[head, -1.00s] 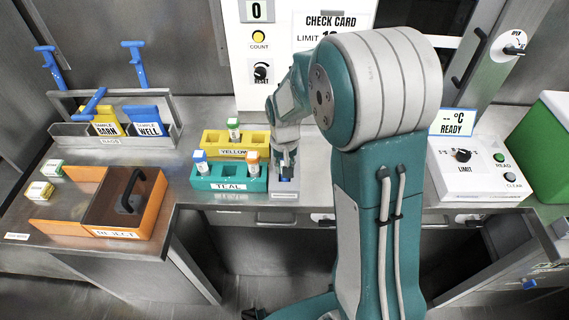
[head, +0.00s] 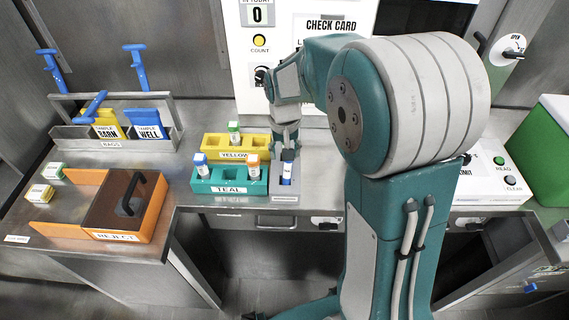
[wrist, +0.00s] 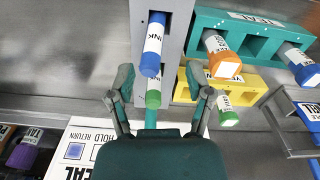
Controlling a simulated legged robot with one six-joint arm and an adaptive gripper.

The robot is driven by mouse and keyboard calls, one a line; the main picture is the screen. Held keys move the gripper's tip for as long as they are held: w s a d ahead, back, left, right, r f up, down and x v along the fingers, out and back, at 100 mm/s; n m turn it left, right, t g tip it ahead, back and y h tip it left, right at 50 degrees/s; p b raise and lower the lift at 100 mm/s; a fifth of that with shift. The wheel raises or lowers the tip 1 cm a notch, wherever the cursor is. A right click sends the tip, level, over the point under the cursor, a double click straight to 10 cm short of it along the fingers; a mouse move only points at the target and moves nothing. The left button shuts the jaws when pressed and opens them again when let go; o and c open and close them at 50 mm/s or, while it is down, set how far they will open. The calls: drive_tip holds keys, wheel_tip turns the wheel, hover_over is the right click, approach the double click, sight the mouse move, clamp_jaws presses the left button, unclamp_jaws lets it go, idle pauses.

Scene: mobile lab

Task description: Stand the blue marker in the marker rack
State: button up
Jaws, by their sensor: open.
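The blue marker (head: 287,174), with a white "INK" label, stands upright in the grey marker rack (head: 285,197), right of the teal block. In the wrist view the blue marker (wrist: 153,45) rises from the grey rack (wrist: 178,45), just beyond my fingertips. My gripper (head: 287,140) is open and sits above and behind the marker. In the wrist view its two fingers (wrist: 160,92) are spread, with clear space from the blue marker. A green-ended marker (wrist: 153,97) shows between the fingers; its base is hidden.
The teal block (head: 228,187) holds blue- and orange-capped vials; the yellow block (head: 222,142) behind holds a green-capped vial. An orange reject bin (head: 150,225) and a bag holder (head: 112,140) stand at left. The bench front edge is close to the rack.

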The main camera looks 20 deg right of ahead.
drive_tip(key=s+r+t, duration=0.3)
drive_tip(key=s+r, duration=0.6)
drive_tip(key=r, duration=0.3)
drive_tip(key=s+r+n+t, duration=0.1)
drive_tip(key=s+t, duration=0.1)
drive_tip(key=s, duration=1)
drive_tip(key=shift+r+n+t, duration=0.25)
drive_tip(key=shift+n+t, duration=0.05)
drive_tip(key=shift+n, duration=0.1)
